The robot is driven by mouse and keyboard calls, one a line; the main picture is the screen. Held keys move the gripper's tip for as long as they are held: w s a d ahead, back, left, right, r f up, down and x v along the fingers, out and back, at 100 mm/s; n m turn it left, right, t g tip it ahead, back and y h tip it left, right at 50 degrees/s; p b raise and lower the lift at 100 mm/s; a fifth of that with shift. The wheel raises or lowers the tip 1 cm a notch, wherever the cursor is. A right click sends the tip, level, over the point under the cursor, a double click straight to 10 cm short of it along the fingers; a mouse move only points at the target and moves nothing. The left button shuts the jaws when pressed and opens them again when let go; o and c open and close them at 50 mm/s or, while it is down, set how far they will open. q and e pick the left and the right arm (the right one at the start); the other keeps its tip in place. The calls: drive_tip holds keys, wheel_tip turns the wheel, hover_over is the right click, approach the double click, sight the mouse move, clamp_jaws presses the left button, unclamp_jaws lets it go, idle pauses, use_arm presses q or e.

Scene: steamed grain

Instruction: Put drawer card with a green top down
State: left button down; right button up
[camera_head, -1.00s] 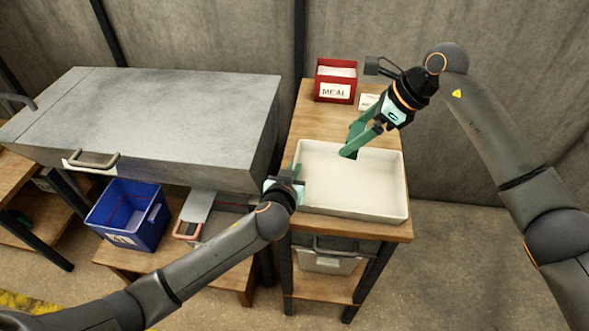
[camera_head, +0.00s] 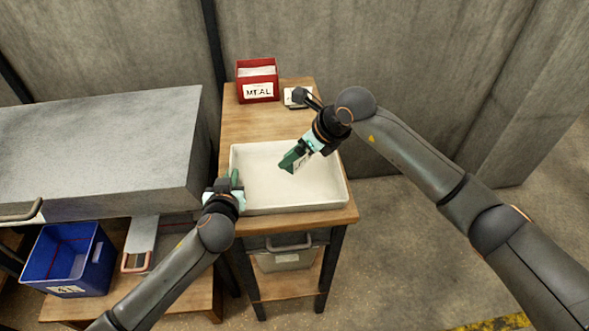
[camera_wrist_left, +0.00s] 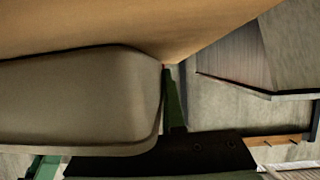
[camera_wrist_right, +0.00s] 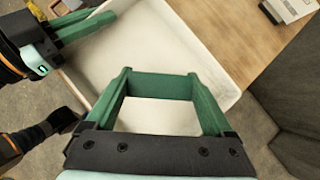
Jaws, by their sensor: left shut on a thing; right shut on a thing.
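The drawer card (camera_wrist_right: 160,87) spans between the green fingers of my right gripper (camera_wrist_right: 162,84), with a green top band and a white part below it. The cream tray (camera_head: 338,200) stands on the wooden table (camera_head: 265,122). My left gripper (camera_head: 236,180) is shut on the tray's left wall. The left wrist view shows that wall (camera_wrist_left: 80,95) close up beside a green finger.
A red box marked MEAL (camera_head: 257,90) and a small pale item (camera_head: 295,97) stand at the table's back. A large grey metal unit (camera_head: 110,150) is at left, with a blue bin (camera_head: 70,262) below it. A grey container (camera_head: 285,260) sits under the table.

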sight(303, 163)
drive_tip(key=shift+f, duration=2.6)
drive_tip(key=shift+f, duration=0.2)
drive_tip(key=o, duration=1.1)
drive_tip(key=shift+d+r, duration=0.15)
drive_tip(key=shift+r, duration=0.3)
drive_tip(key=v, duration=1.1)
drive_tip(key=shift+s+r, duration=0.2)
